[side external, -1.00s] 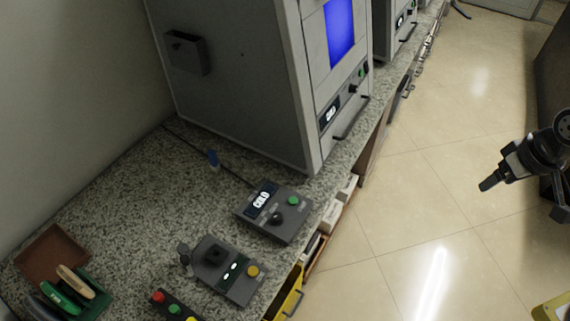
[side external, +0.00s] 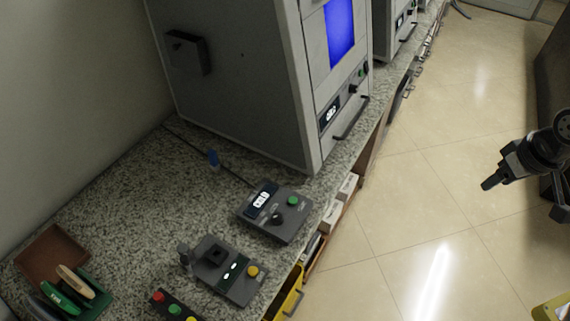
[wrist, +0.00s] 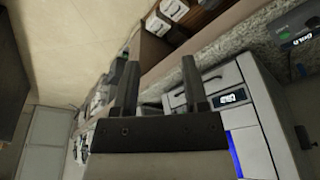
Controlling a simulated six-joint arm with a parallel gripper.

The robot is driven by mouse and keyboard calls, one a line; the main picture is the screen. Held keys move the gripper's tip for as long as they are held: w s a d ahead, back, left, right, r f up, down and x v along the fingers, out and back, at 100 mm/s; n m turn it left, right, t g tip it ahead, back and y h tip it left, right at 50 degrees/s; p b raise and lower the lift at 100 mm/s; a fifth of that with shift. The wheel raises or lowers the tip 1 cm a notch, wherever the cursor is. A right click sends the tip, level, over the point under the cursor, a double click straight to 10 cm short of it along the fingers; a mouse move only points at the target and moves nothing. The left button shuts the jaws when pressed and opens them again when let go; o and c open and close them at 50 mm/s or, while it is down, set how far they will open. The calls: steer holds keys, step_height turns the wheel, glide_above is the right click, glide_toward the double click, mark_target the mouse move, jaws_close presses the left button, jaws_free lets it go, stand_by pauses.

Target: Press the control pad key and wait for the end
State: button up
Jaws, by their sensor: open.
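A grey control pad (side external: 272,213) lies on the speckled counter in front of the large grey cabinet (side external: 235,85). It has a lit display, a green key (side external: 292,201) and a black knob; a cable runs from it. Part of this pad also shows at the upper right of the wrist view (wrist: 297,35). The cabinet has a blue window and its own small lit display (side external: 331,115). My gripper (side external: 490,183) hangs over the floor at the right, well away from the pad and touching nothing. In the wrist view its two fingers (wrist: 160,65) are apart and empty.
A second pad (side external: 226,270) with a yellow button and a box (side external: 172,306) with coloured buttons lie nearer on the counter. A brown tray (side external: 50,256) and a green holder (side external: 91,301) are at left. Open drawers stick out below the edge. The floor between is clear.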

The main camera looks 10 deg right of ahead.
jaws_close()
stand_by(1.4)
